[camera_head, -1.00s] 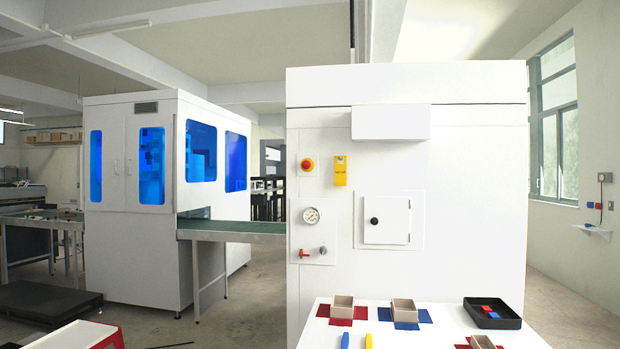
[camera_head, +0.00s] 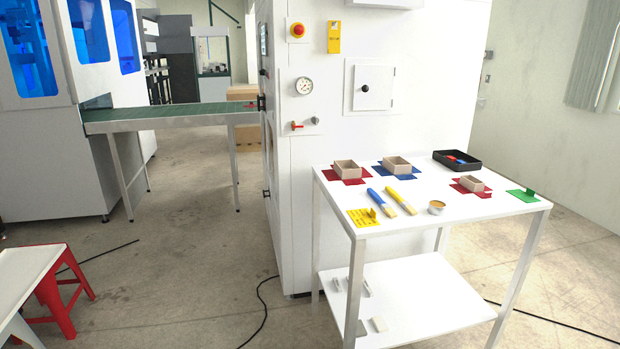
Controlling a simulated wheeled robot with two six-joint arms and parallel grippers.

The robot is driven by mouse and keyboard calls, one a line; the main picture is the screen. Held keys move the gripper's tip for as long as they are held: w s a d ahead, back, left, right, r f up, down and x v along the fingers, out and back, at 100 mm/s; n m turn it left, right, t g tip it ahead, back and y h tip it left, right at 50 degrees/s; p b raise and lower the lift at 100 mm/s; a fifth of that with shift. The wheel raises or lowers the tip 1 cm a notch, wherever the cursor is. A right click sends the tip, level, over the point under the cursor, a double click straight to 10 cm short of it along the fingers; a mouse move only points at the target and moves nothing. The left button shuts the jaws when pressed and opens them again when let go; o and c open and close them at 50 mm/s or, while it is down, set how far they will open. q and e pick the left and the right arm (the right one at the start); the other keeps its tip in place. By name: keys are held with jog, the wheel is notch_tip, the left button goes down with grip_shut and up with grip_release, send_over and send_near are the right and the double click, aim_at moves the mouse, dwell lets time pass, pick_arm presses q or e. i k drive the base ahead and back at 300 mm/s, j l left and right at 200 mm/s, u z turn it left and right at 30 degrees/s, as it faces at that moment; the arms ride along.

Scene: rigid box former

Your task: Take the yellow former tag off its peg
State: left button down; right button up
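The yellow former tag (camera_head: 334,38) hangs flat on the front of the white machine (camera_head: 420,85), to the right of the red emergency button (camera_head: 297,30). Its peg is too small to make out. Neither of my grippers shows in the head view.
A white two-level table (camera_head: 430,221) stands before the machine with small boxes, red and blue sheets, brushes, a black tray (camera_head: 461,161) and a yellow card (camera_head: 364,217). A green conveyor (camera_head: 180,115) and red stool (camera_head: 63,278) are on the left. Cables lie on the floor; open floor lies in front.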

aim_at(335, 36)
jog(key=i+j, duration=0.2)
jog(key=j, duration=0.15)
jog(key=i+j+z, duration=0.1)
jog(key=j, duration=0.25)
jog(key=i+j, duration=0.5)
jog(key=j, duration=0.2)
jog(key=z, duration=0.05)
